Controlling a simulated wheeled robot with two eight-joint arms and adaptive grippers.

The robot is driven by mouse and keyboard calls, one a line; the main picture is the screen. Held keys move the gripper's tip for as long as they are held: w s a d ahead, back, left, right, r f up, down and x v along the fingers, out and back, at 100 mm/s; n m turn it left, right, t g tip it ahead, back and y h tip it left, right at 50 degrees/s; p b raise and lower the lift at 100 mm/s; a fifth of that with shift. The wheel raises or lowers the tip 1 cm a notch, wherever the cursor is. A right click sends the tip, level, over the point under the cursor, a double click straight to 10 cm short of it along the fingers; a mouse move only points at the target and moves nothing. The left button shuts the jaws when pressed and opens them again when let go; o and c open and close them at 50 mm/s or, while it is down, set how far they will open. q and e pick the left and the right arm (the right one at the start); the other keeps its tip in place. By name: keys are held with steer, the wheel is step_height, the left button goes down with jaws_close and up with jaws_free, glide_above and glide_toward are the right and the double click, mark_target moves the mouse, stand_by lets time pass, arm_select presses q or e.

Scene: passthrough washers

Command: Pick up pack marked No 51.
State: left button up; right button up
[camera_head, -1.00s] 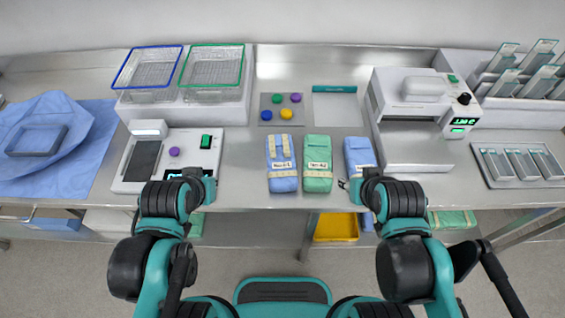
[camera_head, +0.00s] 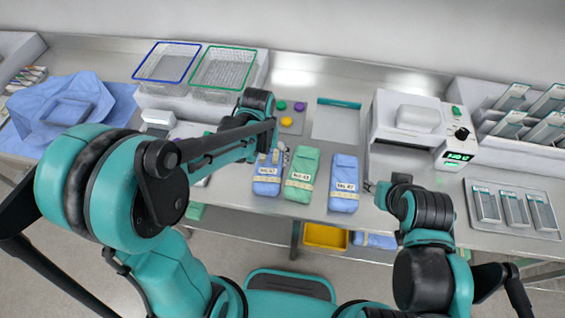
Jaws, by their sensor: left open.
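Three wrapped packs lie side by side near the front of the steel counter: a left blue pack (camera_head: 268,178), a green pack (camera_head: 301,176) in the middle and a right blue pack (camera_head: 344,185). Each has a pale band with a label; the numbers are too small to read surely, so I cannot tell which is No 51. My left gripper (camera_head: 279,154) is open at the far end of the left blue pack, partly covering it; contact is unclear. My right gripper (camera_head: 371,187) is low beside the right blue pack, its jaws too small to judge.
Behind the packs are coloured buttons (camera_head: 286,121) and a pale tray (camera_head: 337,120). A white machine (camera_head: 412,115) stands right, with slotted trays (camera_head: 512,209) beyond. Wire baskets (camera_head: 223,72) stand back left. My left arm hides much of the left counter.

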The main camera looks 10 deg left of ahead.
mark_target(268, 171)
arm_select(q)
steer(key=shift+w+d+f, duration=0.2)
steer(key=shift+d+f, duration=0.1)
steer(key=shift+d, duration=0.1)
steer(key=shift+d+f, duration=0.1)
steer(key=shift+f, duration=0.2)
steer(key=f, duration=0.2)
steer(key=f+b, duration=0.1)
steer(key=f, duration=0.2)
steer(key=f+b, duration=0.1)
steer(key=f, duration=0.1)
steer(key=shift+w+a+f, duration=0.1)
steer(key=shift+a+f, duration=0.2)
steer(key=shift+f, duration=0.05)
steer(key=shift+r, duration=0.1)
steer(key=c, duration=1.4)
